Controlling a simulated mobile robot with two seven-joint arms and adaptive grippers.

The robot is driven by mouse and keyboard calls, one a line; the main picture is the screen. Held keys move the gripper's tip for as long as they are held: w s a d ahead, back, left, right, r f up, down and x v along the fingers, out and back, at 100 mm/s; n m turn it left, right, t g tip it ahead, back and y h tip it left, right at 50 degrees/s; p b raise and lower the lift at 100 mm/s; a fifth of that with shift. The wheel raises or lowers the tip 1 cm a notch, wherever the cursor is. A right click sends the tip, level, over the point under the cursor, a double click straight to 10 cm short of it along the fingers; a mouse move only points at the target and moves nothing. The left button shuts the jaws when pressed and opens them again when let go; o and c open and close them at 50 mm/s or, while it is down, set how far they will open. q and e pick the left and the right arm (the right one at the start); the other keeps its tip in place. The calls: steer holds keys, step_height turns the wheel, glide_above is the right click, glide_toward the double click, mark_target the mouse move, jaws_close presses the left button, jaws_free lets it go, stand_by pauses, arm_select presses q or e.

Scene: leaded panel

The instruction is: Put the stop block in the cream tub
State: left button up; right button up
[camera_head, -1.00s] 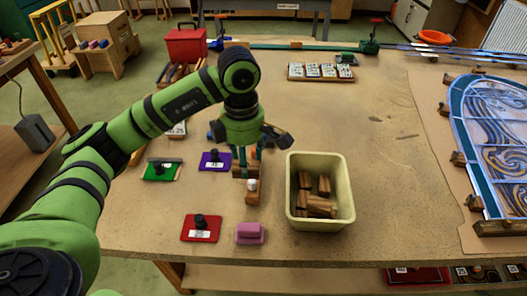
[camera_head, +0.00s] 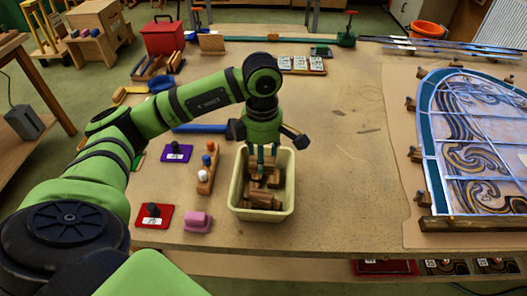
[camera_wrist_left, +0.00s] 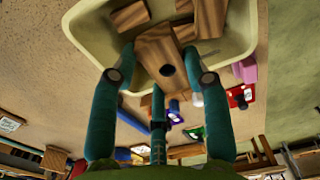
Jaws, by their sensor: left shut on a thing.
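The cream tub (camera_head: 236,208) stands on the bench, and its rim also shows in the left wrist view (camera_wrist_left: 90,30). Several brown wooden blocks (camera_head: 262,198) lie in it. My left gripper (camera_head: 262,158) is over the tub, pointing down. It is shut on a wooden stop block with a dark round hole, seen between the fingers in the left wrist view (camera_wrist_left: 160,52). The held block is at the tub's opening, above the other blocks; I cannot tell whether it touches them. My right gripper is not in view.
A wooden rack with coloured knobs (camera_head: 206,172) stands close left of the tub. A pink block (camera_head: 198,221), a red plate (camera_head: 153,215) and a purple plate (camera_head: 177,152) lie further left. The leaded panel (camera_head: 480,140) lies at right. Bench right of the tub is clear.

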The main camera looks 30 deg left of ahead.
arm_select(q)
steer(key=f+b, duration=0.1)
steer(key=f, duration=0.2)
steer(key=shift+d, duration=0.2)
steer(key=shift+f+b, duration=0.7)
steer(key=shift+f, duration=0.55)
steer(key=shift+w+f+b, duration=0.1)
steer(key=shift+f+b, duration=0.6)
steer(key=shift+b, duration=0.25)
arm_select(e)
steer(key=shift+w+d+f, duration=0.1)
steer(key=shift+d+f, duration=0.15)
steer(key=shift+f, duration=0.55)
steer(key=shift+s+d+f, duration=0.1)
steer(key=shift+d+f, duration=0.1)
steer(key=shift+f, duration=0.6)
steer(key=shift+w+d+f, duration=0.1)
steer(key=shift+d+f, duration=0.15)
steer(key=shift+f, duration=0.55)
arm_select(q)
steer(key=o, duration=1.2)
steer(key=shift+c, duration=0.2)
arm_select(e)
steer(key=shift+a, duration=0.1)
